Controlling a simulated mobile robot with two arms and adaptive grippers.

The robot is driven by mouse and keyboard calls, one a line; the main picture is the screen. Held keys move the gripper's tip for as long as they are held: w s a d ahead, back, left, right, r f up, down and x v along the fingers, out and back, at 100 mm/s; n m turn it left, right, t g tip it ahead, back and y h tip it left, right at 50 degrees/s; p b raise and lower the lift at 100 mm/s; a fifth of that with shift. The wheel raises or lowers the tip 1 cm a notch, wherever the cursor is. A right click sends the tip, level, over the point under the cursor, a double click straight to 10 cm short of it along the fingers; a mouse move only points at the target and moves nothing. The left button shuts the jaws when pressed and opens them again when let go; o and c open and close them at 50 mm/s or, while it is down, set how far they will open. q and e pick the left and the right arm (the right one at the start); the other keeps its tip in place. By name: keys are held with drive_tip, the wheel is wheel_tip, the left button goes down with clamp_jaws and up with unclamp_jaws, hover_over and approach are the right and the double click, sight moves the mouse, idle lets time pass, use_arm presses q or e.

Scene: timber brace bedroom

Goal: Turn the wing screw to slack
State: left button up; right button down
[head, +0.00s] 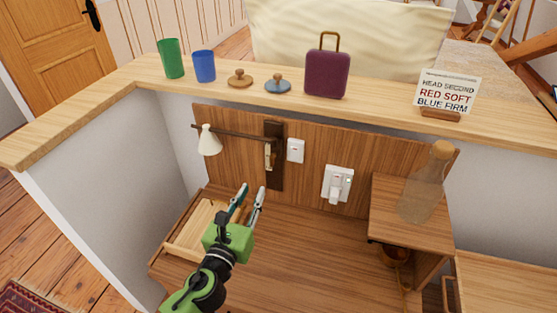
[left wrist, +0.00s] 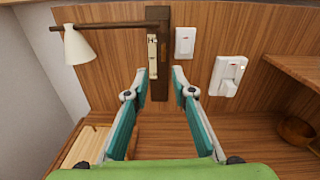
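A dark vertical wall bracket (head: 274,178) carries a thin horizontal arm with a white cone lamp (head: 209,140) at its left end. A pale strip (left wrist: 153,48) with small dark lettering sits on the bracket's face, below the arm. I cannot make out a wing screw clearly; some small detail at the strip is too small to tell. My left gripper (head: 254,190) is open and empty, in front of and below the bracket. In the left wrist view its fingers (left wrist: 160,73) stand apart on either side of the bracket's lower part. My right gripper is not in view.
Right of the bracket are a white wall switch (head: 296,151) and a white socket plate with a plug (head: 338,185). An open wooden drawer or tray (head: 183,245) lies left of my gripper. A glass bottle (head: 423,188) stands on the right shelf. Cups and a sign line the ledge above.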

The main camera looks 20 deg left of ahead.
sight(271, 159)
use_arm(q)
drive_tip(key=shift+m, duration=0.5)
drive_tip(key=w, duration=0.9)
drive_tip(key=w+d+p, duration=0.1)
drive_tip(key=w, duration=0.4)
drive_tip(key=shift+r, duration=0.2)
clamp_jaws()
